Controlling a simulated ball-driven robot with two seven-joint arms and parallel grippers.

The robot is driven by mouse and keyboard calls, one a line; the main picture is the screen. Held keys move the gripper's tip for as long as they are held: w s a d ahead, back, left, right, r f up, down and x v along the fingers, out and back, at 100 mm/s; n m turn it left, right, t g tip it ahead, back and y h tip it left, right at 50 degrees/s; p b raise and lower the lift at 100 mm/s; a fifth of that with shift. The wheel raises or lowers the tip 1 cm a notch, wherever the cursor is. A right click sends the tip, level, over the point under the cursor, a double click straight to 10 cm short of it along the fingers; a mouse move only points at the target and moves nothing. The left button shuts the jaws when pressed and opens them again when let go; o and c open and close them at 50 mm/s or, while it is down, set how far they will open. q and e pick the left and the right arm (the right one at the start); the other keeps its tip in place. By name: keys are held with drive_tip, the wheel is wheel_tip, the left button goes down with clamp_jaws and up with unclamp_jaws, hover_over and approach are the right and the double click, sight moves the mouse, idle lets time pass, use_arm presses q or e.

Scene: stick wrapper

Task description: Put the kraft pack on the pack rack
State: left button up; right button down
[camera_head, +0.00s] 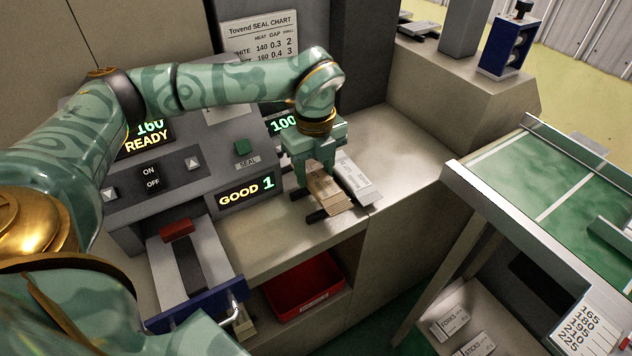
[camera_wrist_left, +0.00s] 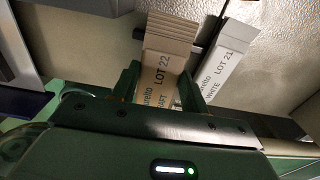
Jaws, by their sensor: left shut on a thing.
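The kraft pack (camera_head: 328,191) is a brown stack of flat wrappers at the right end of the counter beside the machine. In the left wrist view the kraft pack (camera_wrist_left: 165,68) shows "LOT 22". My left gripper (camera_head: 318,172) points down and is shut on it; its fingers (camera_wrist_left: 160,88) lie along both sides of the pack. Dark bars (camera_head: 316,216) show beside the pack, seemingly rack parts. I cannot tell whether the pack rests on them. A white pack (camera_head: 356,178), marked "LOT 21" in the left wrist view (camera_wrist_left: 222,70), lies just right of it. My right gripper is not in view.
The grey sealing machine (camera_head: 190,176) with lit displays stands left of the packs. A red bin (camera_head: 305,286) sits on a shelf below. The counter (camera_head: 405,145) right of the packs is clear. A green-topped table (camera_head: 530,175) stands farther right.

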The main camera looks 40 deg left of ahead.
sight(315, 172)
use_arm(q)
drive_tip(key=f, duration=0.1)
drive_tip(key=f+b, duration=0.1)
drive_tip(key=f, duration=0.2)
drive_tip(key=shift+w+a+b, duration=0.2)
drive_tip(key=shift+a+b, duration=0.05)
drive_tip(key=shift+b, duration=0.1)
drive_tip(key=shift+r, duration=0.1)
drive_tip(key=o, duration=1)
wheel_tip(315, 172, up, 12)
drive_tip(key=p, duration=0.4)
drive_tip(key=shift+r, duration=0.1)
drive_tip(key=shift+d, duration=0.1)
